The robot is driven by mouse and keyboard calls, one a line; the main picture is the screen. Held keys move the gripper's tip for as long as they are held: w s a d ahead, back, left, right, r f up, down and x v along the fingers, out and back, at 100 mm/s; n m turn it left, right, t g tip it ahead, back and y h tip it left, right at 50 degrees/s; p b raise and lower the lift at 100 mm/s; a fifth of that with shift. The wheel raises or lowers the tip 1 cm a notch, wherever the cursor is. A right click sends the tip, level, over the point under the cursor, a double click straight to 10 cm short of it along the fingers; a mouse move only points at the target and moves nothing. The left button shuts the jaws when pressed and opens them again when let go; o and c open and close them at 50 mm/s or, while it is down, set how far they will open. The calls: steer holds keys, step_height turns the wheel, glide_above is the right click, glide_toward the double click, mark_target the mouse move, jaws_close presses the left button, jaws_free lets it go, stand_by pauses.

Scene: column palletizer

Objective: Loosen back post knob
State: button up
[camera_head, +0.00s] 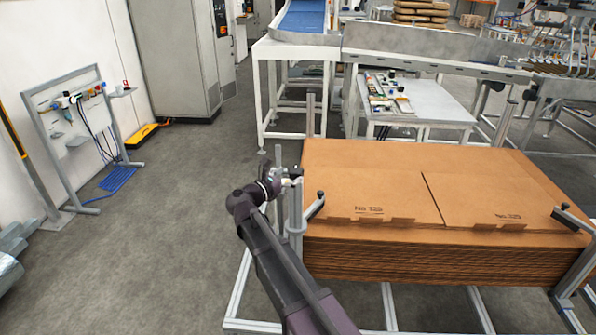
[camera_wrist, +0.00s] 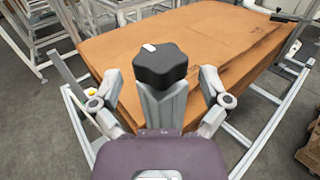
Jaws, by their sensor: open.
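A black star-shaped knob (camera_wrist: 160,65) sits at the end of a grey metal post piece (camera_wrist: 163,105) in the middle of the wrist view. My gripper (camera_wrist: 160,76) is open, with one finger on each side of the knob and a visible gap on both sides. In the head view my gripper (camera_head: 284,178) is at the left edge of the cardboard stack, beside the upright posts. The knob is small there and hard to separate from the gripper.
A stack of flat cardboard (camera_head: 370,170) fills the rack right of my arm. Another black-knobbed arm (camera_head: 315,206) lies close by, and one (camera_head: 570,216) stands at far right. A white table (camera_head: 430,104) stands behind.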

mark_target(298, 168)
steer(key=shift+x, duration=1.9)
steer(key=shift+c, duration=0.2)
steer(key=c, duration=1)
